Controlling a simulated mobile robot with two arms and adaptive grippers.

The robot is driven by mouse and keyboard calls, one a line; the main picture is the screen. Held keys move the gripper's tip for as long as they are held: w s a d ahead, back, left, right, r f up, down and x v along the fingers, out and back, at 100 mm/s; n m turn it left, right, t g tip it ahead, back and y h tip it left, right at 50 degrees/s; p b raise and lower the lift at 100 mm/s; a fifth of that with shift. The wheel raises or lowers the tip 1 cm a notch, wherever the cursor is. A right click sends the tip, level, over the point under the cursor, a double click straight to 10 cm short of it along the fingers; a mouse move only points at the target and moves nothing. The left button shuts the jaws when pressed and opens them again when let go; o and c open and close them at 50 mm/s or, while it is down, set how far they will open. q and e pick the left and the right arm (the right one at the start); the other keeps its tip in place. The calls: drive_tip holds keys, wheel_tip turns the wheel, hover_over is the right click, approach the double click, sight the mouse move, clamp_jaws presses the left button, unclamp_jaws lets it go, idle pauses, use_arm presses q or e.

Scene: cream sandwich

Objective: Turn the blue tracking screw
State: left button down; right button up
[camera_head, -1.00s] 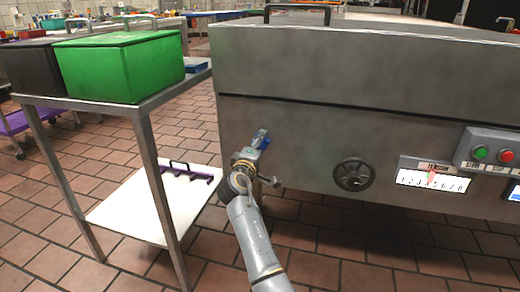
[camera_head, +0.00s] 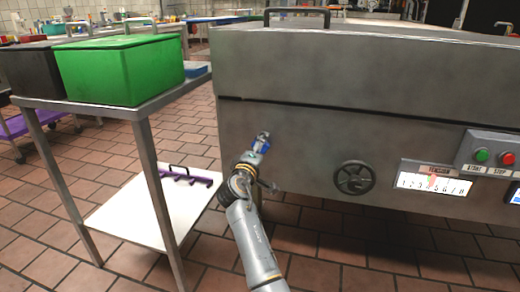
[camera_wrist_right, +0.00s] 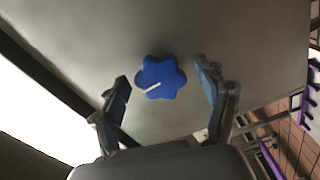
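The blue tracking screw (camera_wrist_right: 160,77) is a lobed knob with a white line, mounted on the grey metal face of the machine. In the right wrist view it lies between the two fingers of my right gripper (camera_wrist_right: 165,92), which are spread apart with visible gaps on both sides. In the head view the same arm reaches up to the machine front, and the right gripper (camera_head: 259,147) covers most of the screw there. My left gripper is not in view.
The machine front (camera_head: 310,130) has a black handwheel (camera_head: 354,177), a tension scale (camera_head: 434,184) and green and red buttons (camera_head: 481,155) to the right. A metal cart (camera_head: 146,160) with a green bin (camera_head: 120,68) stands left.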

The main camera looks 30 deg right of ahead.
drive_tip(key=v, duration=0.7)
drive_tip(key=shift+s+a, duration=0.15)
drive_tip(key=shift+s, duration=0.05)
idle(0.5)
